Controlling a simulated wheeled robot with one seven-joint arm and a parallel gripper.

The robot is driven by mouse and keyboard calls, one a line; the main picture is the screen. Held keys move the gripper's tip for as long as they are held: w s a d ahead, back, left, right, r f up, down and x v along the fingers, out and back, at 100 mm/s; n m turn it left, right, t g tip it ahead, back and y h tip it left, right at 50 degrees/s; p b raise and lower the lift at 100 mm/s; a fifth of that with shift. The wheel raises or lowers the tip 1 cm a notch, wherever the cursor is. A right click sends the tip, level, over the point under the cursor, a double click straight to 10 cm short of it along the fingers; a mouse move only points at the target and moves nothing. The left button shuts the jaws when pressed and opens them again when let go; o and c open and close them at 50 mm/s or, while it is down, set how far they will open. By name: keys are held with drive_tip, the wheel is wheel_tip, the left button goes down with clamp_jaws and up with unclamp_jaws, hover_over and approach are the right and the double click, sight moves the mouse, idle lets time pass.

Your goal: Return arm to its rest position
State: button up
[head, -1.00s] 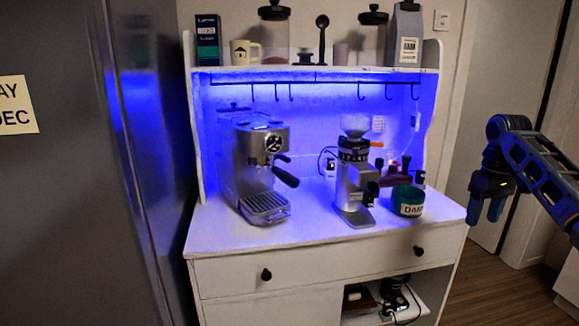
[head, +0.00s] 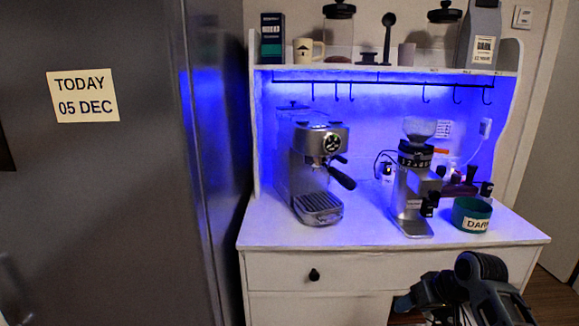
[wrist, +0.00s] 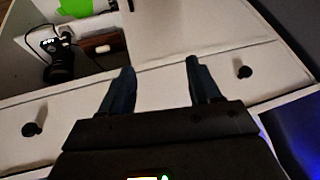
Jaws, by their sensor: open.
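My gripper (wrist: 160,72) is open in the wrist view, its two dark fingers apart with nothing between them. The pale drawer fronts of the white cabinet lie beyond the fingers. In the head view my arm is folded low at the bottom right, in front of the cabinet (head: 375,272). The fingertips cannot be made out clearly there.
On the counter stand an espresso machine (head: 315,170), a grinder (head: 412,190) and a teal bowl (head: 468,208) with a label. A grey fridge-like door (head: 90,200) bears a date note (head: 83,95). The wrist view shows drawer knobs (wrist: 243,72) and an open shelf with a black device (wrist: 60,65).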

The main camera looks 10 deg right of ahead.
drive_tip(key=s+a+f+t, duration=0.1)
drive_tip(key=s+a+f, duration=0.1)
drive_tip(key=s+a, duration=0.3)
drive_tip(key=s+a+f+m+t, duration=0.1)
drive_tip(key=s+a+f, duration=0.15)
drive_tip(key=a, duration=0.55)
drive_tip(key=s+a+f+t, duration=0.2)
drive_tip(key=s+a, duration=0.2)
drive_tip(key=a, duration=0.2)
drive_tip(key=s+a+m+t, duration=0.1)
drive_tip(key=s+a, duration=0.3)
drive_tip(key=s, duration=0.5)
drive_tip(key=s+r+t+h, duration=0.1)
drive_tip(key=s+r, duration=0.3)
drive_tip(key=s, duration=0.4)
drive_tip(key=s+r+t+h, duration=0.1)
drive_tip(key=s+r, duration=0.2)
drive_tip(key=s, duration=0.5)
drive_tip(key=s+d+r+n+t, duration=0.2)
drive_tip(key=s+d+r+n, duration=0.1)
drive_tip(key=s+r, duration=0.6)
wheel_tip(320, 180, up, 4)
drive_tip(key=shift+s+r, duration=0.1)
drive_tip(key=shift+s, duration=0.05)
